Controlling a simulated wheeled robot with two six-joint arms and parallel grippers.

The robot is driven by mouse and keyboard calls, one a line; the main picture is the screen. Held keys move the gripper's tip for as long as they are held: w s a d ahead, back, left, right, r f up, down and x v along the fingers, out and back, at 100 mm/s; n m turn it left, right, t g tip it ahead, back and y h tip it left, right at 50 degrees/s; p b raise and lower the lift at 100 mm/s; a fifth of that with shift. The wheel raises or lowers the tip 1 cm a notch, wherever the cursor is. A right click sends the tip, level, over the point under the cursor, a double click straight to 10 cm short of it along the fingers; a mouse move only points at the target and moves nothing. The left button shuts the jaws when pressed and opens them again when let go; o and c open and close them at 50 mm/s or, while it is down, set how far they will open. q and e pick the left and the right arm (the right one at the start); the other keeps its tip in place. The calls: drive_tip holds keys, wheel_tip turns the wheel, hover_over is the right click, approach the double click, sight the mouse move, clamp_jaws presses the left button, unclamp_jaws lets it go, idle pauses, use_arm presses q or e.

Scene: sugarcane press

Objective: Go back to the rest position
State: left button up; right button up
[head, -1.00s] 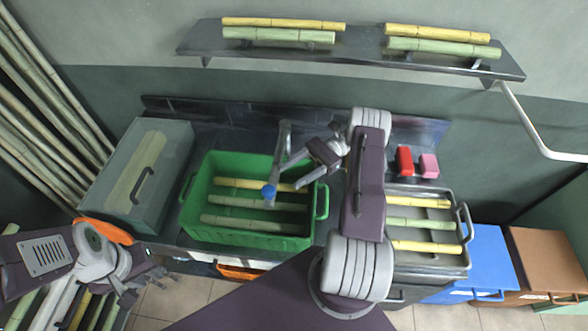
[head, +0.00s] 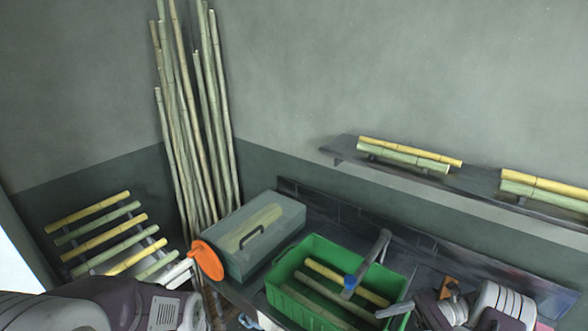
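My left arm comes in at the bottom left of the head view. What look like the tips of my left gripper (head: 246,320) show at the bottom edge, mostly cut off; whether they are open is unclear. My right gripper (head: 397,309) is at the lower right, by the right end of the green crate (head: 277,290). Its fingers are only partly visible and no cane shows in them. The crate holds yellow and green cane pieces and stands on the dark counter.
A grey-green lidded box (head: 270,232) stands left of the crate, with an orange disc (head: 207,259) beside it. A rack of short canes (head: 110,235) is at the left, and tall canes (head: 192,120) lean in the corner. A wall shelf (head: 345,157) holds cane pieces. A tap (head: 376,250) overhangs the crate.

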drive_tip(key=w+a+r+n+g+h, duration=0.3)
drive_tip(key=a+r, duration=0.3)
drive_tip(key=s+a+r+n+h+b, duration=0.1)
drive_tip(key=s+a+r+n+h, duration=0.25)
drive_tip(key=s+a+h, duration=0.35)
drive_tip(key=s+d+f+n+t+h, duration=0.2)
drive_tip(key=s+f+n+t+h, duration=0.1)
drive_tip(key=s+f+n+h, duration=0.4)
use_arm(q)
drive_tip(key=shift+w+a+f+b, duration=0.1)
drive_tip(key=shift+w+f+b, duration=0.1)
drive_tip(key=shift+w+f, duration=0.25)
drive_tip(key=shift+w+a+f+b, duration=0.15)
drive_tip(key=shift+w+f, duration=0.1)
drive_tip(key=shift+f, duration=0.35)
use_arm(e)
drive_tip(key=w+d+f+n+t, duration=0.2)
drive_tip(key=w+d+f+t, duration=0.2)
drive_tip(key=f, duration=0.1)
drive_tip(key=shift+d, duration=0.3)
use_arm(q)
drive_tip(key=shift+s+d, duration=0.15)
drive_tip(key=shift+d, duration=0.05)
use_arm(e)
drive_tip(key=shift+s, duration=0.2)
